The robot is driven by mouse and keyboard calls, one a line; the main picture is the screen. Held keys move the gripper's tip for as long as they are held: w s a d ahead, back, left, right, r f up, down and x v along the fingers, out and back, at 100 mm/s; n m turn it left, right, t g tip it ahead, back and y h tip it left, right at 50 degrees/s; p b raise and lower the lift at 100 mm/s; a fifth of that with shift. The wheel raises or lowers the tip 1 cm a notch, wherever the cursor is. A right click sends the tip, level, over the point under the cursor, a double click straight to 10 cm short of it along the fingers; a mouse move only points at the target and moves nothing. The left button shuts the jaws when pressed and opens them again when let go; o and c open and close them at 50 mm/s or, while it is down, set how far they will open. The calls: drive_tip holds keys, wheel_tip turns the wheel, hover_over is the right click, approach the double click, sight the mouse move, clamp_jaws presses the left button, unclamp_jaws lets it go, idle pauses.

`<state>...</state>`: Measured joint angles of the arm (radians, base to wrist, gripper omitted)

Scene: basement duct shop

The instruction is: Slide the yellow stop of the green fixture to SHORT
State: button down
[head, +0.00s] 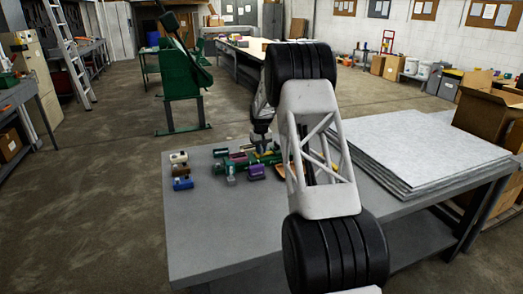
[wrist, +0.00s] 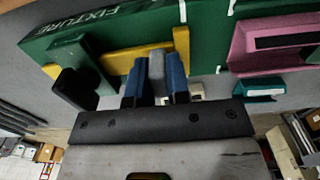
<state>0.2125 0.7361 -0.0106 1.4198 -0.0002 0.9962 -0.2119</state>
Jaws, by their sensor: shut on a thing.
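The green fixture (wrist: 110,35) fills the upper part of the wrist view, with white FIXTURE lettering at its left end. In the head view the fixture (head: 270,157) lies on the grey table, partly hidden by my arm. The yellow stop (wrist: 118,60) lies along the fixture, with a raised yellow end piece to the right. My gripper (wrist: 156,75) has its blue fingers closed about a grey upright piece at the stop, which looks like its handle. In the head view my gripper (head: 262,142) is low over the fixture. No SHORT mark is readable.
A pink block (wrist: 270,45) and a teal block (wrist: 258,90) are right of my fingers. Stacked grey sheets (head: 420,145) cover the table's right side.

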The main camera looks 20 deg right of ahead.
sight(253, 157)
drive_tip(key=shift+a, duration=2.1)
drive_tip(key=c, duration=1.1)
unclamp_jaws()
drive_tip(key=shift+r, duration=0.2)
drive_tip(key=shift+r, duration=3.75)
